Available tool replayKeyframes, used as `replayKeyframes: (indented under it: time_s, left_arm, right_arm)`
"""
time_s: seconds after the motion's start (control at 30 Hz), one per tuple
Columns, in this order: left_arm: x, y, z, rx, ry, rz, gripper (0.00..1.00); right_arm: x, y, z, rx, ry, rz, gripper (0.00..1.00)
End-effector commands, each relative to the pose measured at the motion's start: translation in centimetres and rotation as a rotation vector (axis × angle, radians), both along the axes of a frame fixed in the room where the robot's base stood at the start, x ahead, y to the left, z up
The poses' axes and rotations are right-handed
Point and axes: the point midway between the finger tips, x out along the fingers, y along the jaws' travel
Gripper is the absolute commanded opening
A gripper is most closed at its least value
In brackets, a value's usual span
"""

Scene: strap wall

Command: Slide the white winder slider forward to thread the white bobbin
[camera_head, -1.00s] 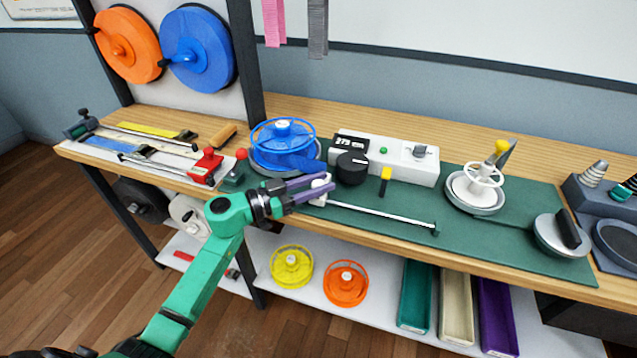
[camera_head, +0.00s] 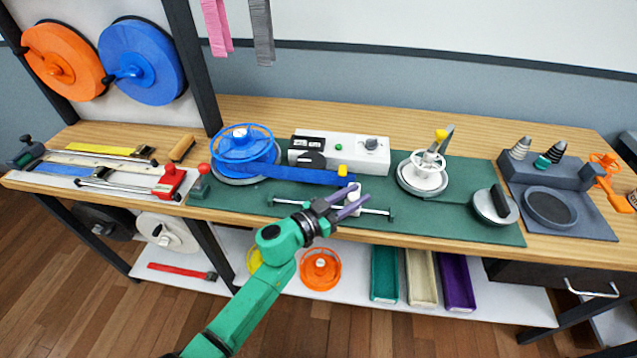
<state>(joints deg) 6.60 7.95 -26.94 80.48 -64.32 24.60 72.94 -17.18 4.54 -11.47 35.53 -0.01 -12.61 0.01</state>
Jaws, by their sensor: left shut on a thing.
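The white winder slider (camera_head: 353,191) sits on a thin metal rail (camera_head: 376,210) at the front of the green mat, past the rail's middle toward its right end. My left gripper (camera_head: 361,197) has its purple fingers shut on it and partly hides it. A blue strap (camera_head: 305,175) runs from the blue spool (camera_head: 243,152) to beside the slider; whether it is fixed there I cannot tell. The white bobbin (camera_head: 423,174) stands on a round base further right, with a yellow-tipped handle (camera_head: 441,135). The slider and strap end are apart from the bobbin. My right gripper is not in view.
A white control box (camera_head: 345,152) with a black knob stands behind the strap. A grey disc with a black handle (camera_head: 497,205) sits right of the bobbin. Red-knobbed strap tools (camera_head: 168,184) lie at left. The mat (camera_head: 440,223) between rail and disc is clear.

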Motion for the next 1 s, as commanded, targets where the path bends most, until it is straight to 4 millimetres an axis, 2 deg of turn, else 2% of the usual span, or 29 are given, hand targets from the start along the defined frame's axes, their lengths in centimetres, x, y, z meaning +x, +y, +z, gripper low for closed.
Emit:
replayKeyframes:
  time_s: [0.03, 0.1, 0.3, 0.5, 0.8, 0.83, 0.87, 0.9, 1.0]
  left_arm:
    - [-0.2, -1.5, 0.1, -0.003, 0.002, -0.006, 0.0]
    - [-0.3, -3.1, 0.1, -0.001, 0.0, -0.006, 0.0]
    - [-0.5, -6.1, -0.1, -0.002, 0.001, -0.004, 0.0]
    - [-0.5, -7.1, -0.1, -0.001, 0.001, -0.004, 0.0]
    - [-0.6, -7.2, -0.1, -0.001, 0.001, -0.005, 0.0]
    - [-0.6, -7.2, -0.1, -0.001, 0.0, -0.006, 0.44]
    - [-0.6, -7.2, -0.1, -0.001, 0.001, -0.005, 0.55]
    - [-0.6, -7.2, -0.1, -0.001, 0.002, -0.004, 0.66]
    - [-0.5, -7.1, -0.1, -0.001, 0.0, -0.003, 0.66]
  right_arm:
    - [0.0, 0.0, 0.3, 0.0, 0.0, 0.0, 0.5]
    - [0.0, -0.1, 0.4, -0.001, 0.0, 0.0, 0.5]
    - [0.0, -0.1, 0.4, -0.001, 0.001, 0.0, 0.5]
    - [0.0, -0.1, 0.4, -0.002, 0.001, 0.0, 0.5]
    - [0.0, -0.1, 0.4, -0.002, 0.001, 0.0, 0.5]
    - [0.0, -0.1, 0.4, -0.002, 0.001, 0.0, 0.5]
    - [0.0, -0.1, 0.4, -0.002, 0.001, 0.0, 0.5]
    - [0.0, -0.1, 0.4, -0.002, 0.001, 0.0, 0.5]
    - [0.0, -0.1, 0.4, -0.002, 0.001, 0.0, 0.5]
